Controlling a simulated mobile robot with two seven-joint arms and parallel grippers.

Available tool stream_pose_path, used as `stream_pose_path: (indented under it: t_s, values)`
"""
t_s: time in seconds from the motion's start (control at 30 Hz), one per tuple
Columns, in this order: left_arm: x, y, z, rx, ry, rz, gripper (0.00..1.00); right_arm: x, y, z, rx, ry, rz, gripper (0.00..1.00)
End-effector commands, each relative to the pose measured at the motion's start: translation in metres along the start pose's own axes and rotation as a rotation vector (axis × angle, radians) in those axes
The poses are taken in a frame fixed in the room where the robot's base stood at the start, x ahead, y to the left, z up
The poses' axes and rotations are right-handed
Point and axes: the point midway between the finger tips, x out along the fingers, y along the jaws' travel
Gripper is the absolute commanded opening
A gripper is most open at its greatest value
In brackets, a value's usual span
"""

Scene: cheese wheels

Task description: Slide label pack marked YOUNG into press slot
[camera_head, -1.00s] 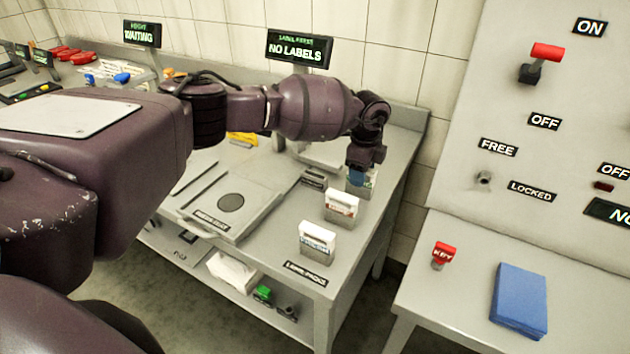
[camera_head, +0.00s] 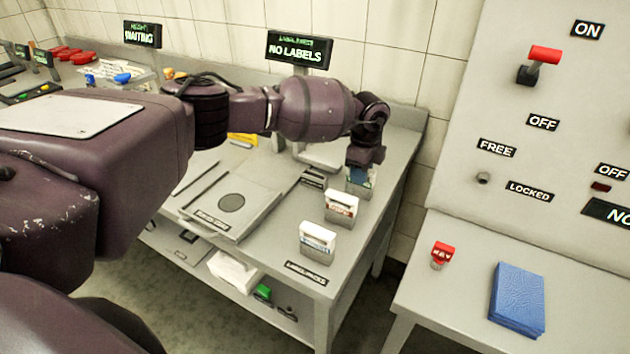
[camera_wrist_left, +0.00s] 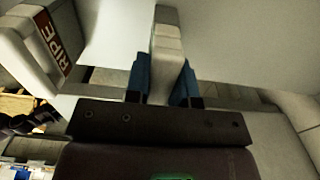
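My left gripper (camera_head: 360,176) is at the farthest label pack, near the back right of the table, pointing down. In the left wrist view its blue fingers (camera_wrist_left: 164,86) stand on both sides of a pale label pack (camera_wrist_left: 166,48), with no clear gap, so it looks shut on it. That pack's marking is hidden. The pack marked RIPE (camera_wrist_left: 45,45) is beside it, and is the middle pack (camera_head: 341,207) in the head view. A third white pack (camera_head: 317,240) stands nearest, its word blurred. A flat grey press plate (camera_head: 255,203) with a dark disc lies left of the packs.
A screen (camera_head: 300,50) reads NO LABELS. A label plate (camera_head: 306,273) marks the table's front corner. At right are a panel with a red lever (camera_head: 545,54), a red KEY tag (camera_head: 442,254) and a blue pad (camera_head: 518,299). My left arm spans above the table.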

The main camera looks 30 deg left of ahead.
Motion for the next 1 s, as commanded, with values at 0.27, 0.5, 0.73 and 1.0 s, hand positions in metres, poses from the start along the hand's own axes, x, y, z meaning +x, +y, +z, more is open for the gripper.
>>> stream_pose_path:
  t_s: [0.27, 0.5, 0.73, 1.0]
  values:
    - [-0.002, 0.0, 0.0, 0.0, 0.0, -0.001, 0.0, -0.002, 0.0, 0.002, 0.001, -0.005, 0.001, 0.43]
    - [-0.008, 0.0, 0.0, 0.0, 0.0, -0.002, 0.0, -0.007, 0.001, 0.005, 0.003, -0.017, 0.003, 0.43]
    - [-0.013, 0.0, 0.0, 0.0, 0.0, -0.002, 0.0, -0.009, 0.002, 0.001, 0.003, -0.015, 0.004, 0.43]
    - [-0.019, 0.0, 0.0, 0.001, 0.0, -0.001, 0.0, -0.009, 0.002, -0.01, 0.002, 0.001, 0.003, 0.43]
